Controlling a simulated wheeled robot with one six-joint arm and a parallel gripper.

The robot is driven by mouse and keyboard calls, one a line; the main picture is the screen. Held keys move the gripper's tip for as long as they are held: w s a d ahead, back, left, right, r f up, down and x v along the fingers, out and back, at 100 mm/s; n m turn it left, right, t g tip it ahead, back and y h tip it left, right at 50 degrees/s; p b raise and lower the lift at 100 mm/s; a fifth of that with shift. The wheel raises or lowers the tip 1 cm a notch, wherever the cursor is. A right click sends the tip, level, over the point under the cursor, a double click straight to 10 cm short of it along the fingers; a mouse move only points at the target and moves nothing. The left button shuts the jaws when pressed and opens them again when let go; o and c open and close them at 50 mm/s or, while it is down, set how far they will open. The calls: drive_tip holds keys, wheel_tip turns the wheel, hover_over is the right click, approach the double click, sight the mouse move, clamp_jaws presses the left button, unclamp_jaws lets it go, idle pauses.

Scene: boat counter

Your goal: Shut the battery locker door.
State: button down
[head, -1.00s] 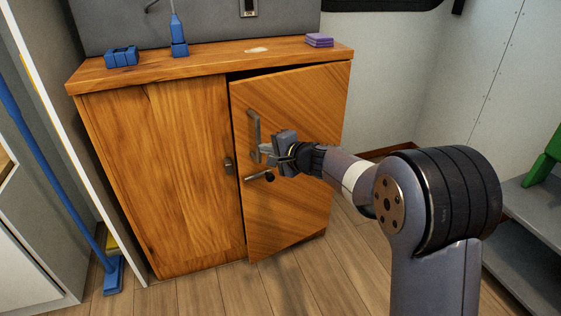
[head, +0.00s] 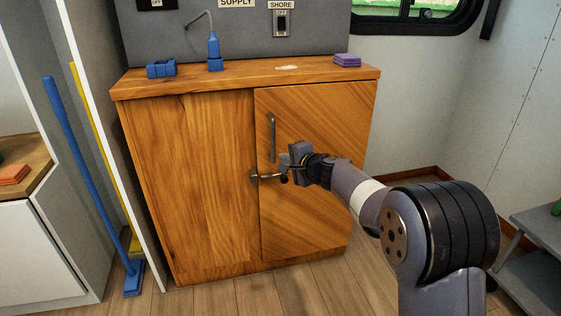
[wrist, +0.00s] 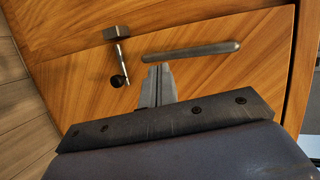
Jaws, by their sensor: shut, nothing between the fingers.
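The battery locker door (head: 325,200) is the right-hand wooden door of the cabinet. In the head view it sits against the front with only a thin seam at its left edge. A grey vertical pull handle (head: 272,138) is on it, also seen in the wrist view (wrist: 190,51). Below it a metal latch lever (head: 268,177) lies level, reaching the catch (head: 254,177) at the seam. My gripper (head: 284,161) is shut and empty in front of the door, between handle and lever. Its fingertips (wrist: 160,70) are close to the door; I cannot tell if they touch.
The countertop (head: 240,80) holds a blue block (head: 161,69), a blue plug (head: 214,55) and purple pads (head: 347,61). A blue broom (head: 85,180) stands at the left. A grey shelf (head: 540,235) is at the right. The floor before the cabinet is clear.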

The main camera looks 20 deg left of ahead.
drive_tip(key=v, duration=0.9)
drive_tip(key=shift+s+a, duration=0.3)
drive_tip(key=shift+s, duration=0.05)
